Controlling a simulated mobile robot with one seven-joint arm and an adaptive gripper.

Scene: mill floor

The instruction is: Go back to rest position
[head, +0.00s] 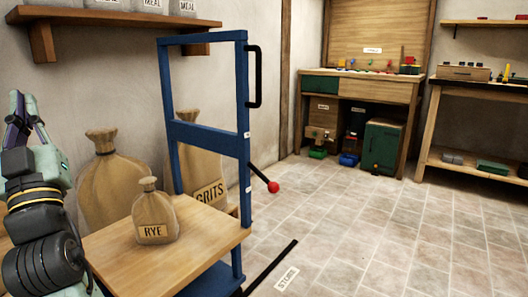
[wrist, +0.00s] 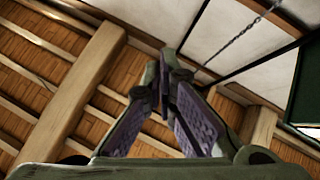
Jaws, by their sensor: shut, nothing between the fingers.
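My gripper (wrist: 163,75) is in the wrist view with its two purple-padded fingers meeting at the tips, shut and empty. It points up at the ceiling beams.
A rye sack (head: 155,213) stands on the wooden platform (head: 203,249) of a blue-framed trolley (head: 246,170), close right of my arm. A grits sack (head: 196,150) stands behind. A wooden shelf (head: 125,24) hangs above. A workbench (head: 385,85) is far right. Tiled floor (head: 390,220) is open.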

